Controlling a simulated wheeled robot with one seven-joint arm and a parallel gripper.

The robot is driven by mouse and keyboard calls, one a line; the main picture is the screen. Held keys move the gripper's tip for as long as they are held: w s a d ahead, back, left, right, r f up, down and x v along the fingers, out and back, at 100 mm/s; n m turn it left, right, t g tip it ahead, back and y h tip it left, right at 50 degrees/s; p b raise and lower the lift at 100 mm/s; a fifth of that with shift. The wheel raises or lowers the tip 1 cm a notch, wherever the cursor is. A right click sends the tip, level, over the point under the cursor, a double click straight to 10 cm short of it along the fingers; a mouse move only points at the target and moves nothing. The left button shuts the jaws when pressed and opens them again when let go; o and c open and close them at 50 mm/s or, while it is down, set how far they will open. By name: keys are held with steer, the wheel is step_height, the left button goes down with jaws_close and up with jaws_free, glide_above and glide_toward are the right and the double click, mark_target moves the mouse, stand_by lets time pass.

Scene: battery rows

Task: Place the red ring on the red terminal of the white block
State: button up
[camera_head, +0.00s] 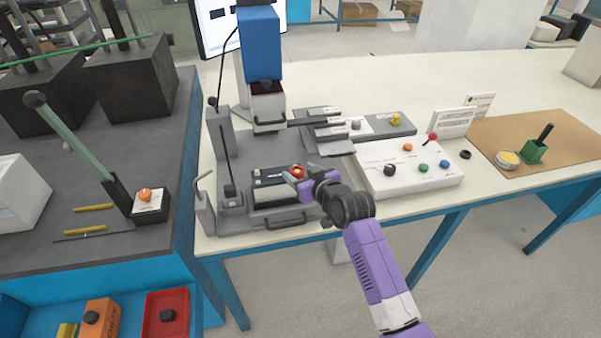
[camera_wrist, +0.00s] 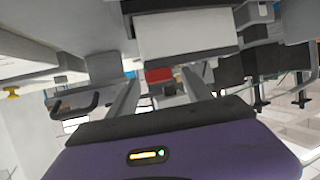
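The red ring (camera_head: 297,171) shows in the head view at the top right corner of a low black-and-white block (camera_head: 272,178). In the wrist view a red piece (camera_wrist: 159,75) lies between and beyond my two fingers; I take it for the ring. My gripper (camera_head: 307,180) is at that block's right end, close to the ring. Its fingers stand apart in the wrist view, with gaps on both sides of the red piece. Whether a finger touches the ring cannot be told. The block's terminals are too small or covered to make out.
A blue-headed press (camera_head: 259,45) stands behind the block on a grey plate. A white control box (camera_head: 376,182) with coloured knobs and a red-tipped lever is to the right. A brown mat (camera_head: 560,140) lies farther right. A dark bench (camera_head: 60,185) is at the left.

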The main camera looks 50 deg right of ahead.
steer(key=shift+r, duration=0.2)
steer(key=b+v, duration=0.1)
steer(key=v, duration=1.1)
steer(key=s+a+f+n+t+y, duration=0.1)
steer(key=s+a+f, duration=0.1)
steer(key=s+a, duration=0.5)
steer(key=s+a+f+n, duration=0.1)
steer(key=s+a+f, duration=0.2)
steer(key=s+a, duration=0.35)
steer(key=s+a+r+y, duration=0.1)
steer(key=s+a+r, duration=0.1)
steer(key=s, duration=0.3)
steer(key=s+a+r+n+y, duration=0.1)
steer(key=s+a+r, duration=0.1)
steer(key=s, duration=0.3)
steer(key=s+a+r+t+y, duration=0.1)
steer(key=s+a+r, duration=0.1)
steer(key=s+a, duration=0.2)
steer(key=shift+s+r+n, duration=0.35)
steer(key=shift+s+n, duration=0.05)
steer(key=shift+s, duration=0.05)
steer(key=shift+a, duration=0.15)
